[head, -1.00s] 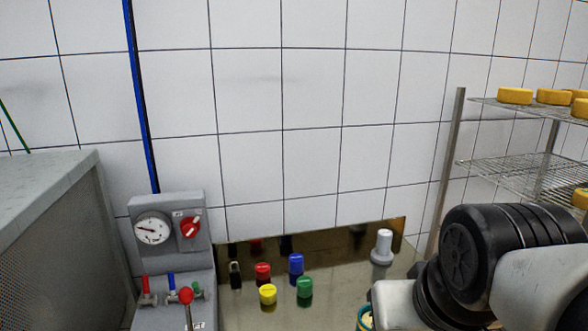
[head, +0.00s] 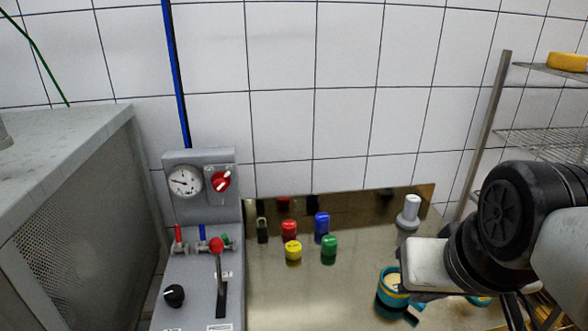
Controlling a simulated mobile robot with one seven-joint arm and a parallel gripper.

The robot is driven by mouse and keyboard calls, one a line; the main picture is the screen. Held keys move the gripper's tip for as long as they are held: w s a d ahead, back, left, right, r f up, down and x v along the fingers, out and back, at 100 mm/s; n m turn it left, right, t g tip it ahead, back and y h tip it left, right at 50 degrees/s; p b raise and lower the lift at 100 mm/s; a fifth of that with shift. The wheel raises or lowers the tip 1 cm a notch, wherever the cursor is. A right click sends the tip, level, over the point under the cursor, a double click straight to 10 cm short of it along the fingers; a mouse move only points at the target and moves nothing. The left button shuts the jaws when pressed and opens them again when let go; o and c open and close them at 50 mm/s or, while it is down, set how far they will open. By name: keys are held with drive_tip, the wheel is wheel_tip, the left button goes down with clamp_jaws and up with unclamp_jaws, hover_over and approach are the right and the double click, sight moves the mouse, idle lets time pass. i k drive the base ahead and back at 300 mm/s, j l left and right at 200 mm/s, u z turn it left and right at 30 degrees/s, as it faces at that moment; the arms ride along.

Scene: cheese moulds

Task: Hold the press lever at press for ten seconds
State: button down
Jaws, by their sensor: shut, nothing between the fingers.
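The press lever (head: 217,262) is a thin grey stick with a red ball knob, rising from a dark slot in the sloped face of a grey control panel (head: 192,290). It stands near upright, with the knob at the far end of the slot. The small white labels beside the slot are too small to read. My arm (head: 500,215) shows at the right, well apart from the lever. I cannot make out my gripper's fingers in the head view; nothing touches the lever.
The panel carries a gauge (head: 184,181), a red knob (head: 221,181), small coloured valves and a black knob (head: 174,296). Coloured caps, a padlock (head: 262,230) and a teal cup (head: 391,285) stand on the steel table (head: 340,285). A grey perforated cabinet (head: 95,215) is at left.

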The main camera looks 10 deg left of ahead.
sight(216, 244)
drive_tip(key=k+j+u, duration=0.1)
drive_tip(key=u, duration=0.4)
drive_tip(key=j+u, duration=0.45)
drive_tip(key=k+l, duration=0.05)
